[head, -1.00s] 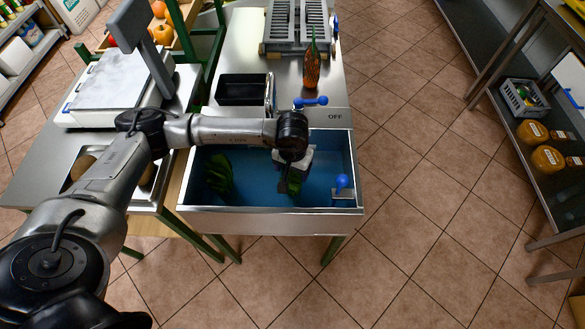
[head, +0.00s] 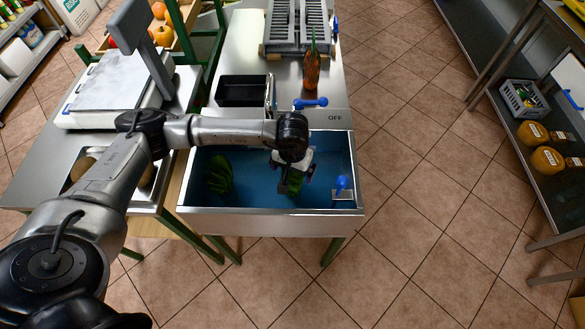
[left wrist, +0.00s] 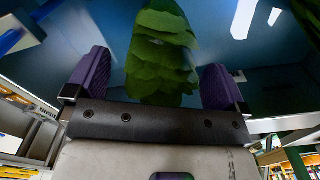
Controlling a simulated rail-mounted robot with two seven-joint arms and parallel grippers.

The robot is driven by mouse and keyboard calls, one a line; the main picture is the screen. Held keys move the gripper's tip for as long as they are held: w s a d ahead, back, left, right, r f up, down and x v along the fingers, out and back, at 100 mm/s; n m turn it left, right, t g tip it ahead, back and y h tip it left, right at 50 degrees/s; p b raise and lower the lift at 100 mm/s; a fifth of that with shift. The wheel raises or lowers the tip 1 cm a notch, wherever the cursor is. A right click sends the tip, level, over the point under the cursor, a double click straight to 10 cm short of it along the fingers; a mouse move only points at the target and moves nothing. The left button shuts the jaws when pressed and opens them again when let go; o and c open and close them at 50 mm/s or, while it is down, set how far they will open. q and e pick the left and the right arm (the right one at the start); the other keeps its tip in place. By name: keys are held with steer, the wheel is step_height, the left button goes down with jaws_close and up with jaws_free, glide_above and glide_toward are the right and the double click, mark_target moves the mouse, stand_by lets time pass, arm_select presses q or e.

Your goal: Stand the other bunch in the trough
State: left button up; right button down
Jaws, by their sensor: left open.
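The trough (head: 255,211) is a steel basin with a blue inside. One green leafy bunch (head: 220,173) is in its left part. Another green bunch (head: 294,182) is in its right half, directly under my left gripper (head: 293,174). In the left wrist view this bunch (left wrist: 162,50) shows between the purple finger pads of the left gripper (left wrist: 155,80), with gaps on both sides. The left gripper is open around it and low inside the trough. The gripper partly hides the bunch in the head view. My right gripper is not in view.
A blue-knobbed fitting (head: 342,186) stands in the trough's right end, and a blue-handled tap (head: 311,102) is at its back edge. A black tray (head: 243,90), an orange bottle (head: 311,70) and a scale (head: 112,85) are behind. The trough's middle has bare floor.

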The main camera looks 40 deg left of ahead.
arm_select(q)
step_height(320, 180, up, 12)
steer(key=shift+r+p, duration=0.1)
steer(key=shift+p, duration=0.8)
